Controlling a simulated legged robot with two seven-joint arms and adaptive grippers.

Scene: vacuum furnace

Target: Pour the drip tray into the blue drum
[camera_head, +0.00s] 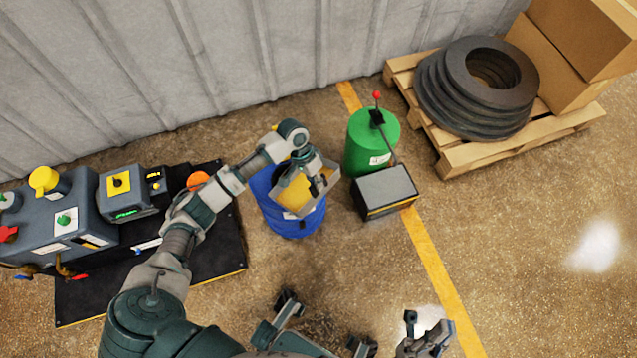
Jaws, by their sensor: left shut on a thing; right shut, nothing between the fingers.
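The blue drum (287,224) stands on the floor by the wall, left of a green drum. The tray and my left arm hide most of the drum's top and opening. I cannot tell whether anything is in the tray or flowing from it. My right gripper (428,340) is shut and empty low in the picture, away from the drum.
A green drum (362,150) with a red-knobbed lever and a dark box (385,190) stand just right of the blue drum. A pump unit (65,225) on a black base is at left. A pallet (465,155) with black rings and cartons is at upper right. The right floor is clear.

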